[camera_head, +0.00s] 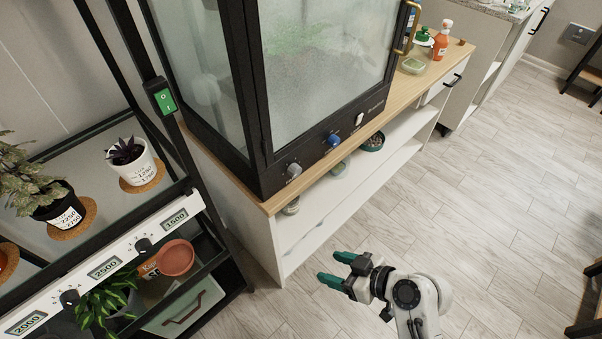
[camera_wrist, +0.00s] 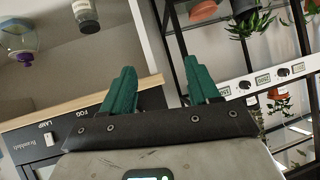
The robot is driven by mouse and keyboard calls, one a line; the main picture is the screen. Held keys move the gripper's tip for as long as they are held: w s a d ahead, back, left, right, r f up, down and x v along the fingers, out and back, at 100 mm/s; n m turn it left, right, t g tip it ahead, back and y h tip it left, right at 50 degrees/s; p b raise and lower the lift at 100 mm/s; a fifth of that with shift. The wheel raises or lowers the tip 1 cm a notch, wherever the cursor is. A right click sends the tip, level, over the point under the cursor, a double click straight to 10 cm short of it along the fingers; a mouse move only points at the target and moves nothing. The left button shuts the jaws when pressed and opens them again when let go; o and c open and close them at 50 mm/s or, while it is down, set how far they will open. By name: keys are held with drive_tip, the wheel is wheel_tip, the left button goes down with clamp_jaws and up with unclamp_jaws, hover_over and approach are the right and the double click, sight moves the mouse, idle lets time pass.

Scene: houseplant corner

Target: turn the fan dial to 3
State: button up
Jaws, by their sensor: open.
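The glass cabinet (camera_head: 268,165) has a black front panel with a grey knob (camera_head: 294,170), a blue knob (camera_head: 333,140) and a white switch (camera_head: 359,119). The grey knob may be the fan dial; its label and pointer are too small to read in the head view. In the wrist view, the panel's labels LAMP and FOG show at left, but no fan label is visible. My gripper (camera_head: 335,269) is open and empty, with green fingers (camera_wrist: 160,82). It hangs over the floor in front of the cabinet, apart from the knobs.
A black plant rack (camera_head: 190,215) with dials, number displays and potted plants (camera_head: 136,163) stands at left. A wooden top (camera_head: 430,88) bears the cabinet and bottles; open white shelves (camera_head: 330,210) lie below. The floor (camera_head: 450,220) at right is clear.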

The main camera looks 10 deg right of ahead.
drive_tip(key=w+a+r+n+t+y, duration=0.1)
drive_tip(key=w+r+t+y, duration=0.1)
drive_tip(key=w+r+t, duration=0.35)
drive_tip(key=t+h+p, duration=0.1)
drive_tip(key=t, duration=0.1)
approach(298, 174)
drive_tip(key=p+x, duration=0.1)
drive_tip(key=x, duration=0.7)
drive_tip(key=shift+w+a+r, duration=0.1)
drive_tip(key=shift+w+a, duration=0.1)
drive_tip(key=shift+w, duration=0.1)
drive_tip(key=shift+c, duration=0.2)
drive_tip(key=c, duration=1)
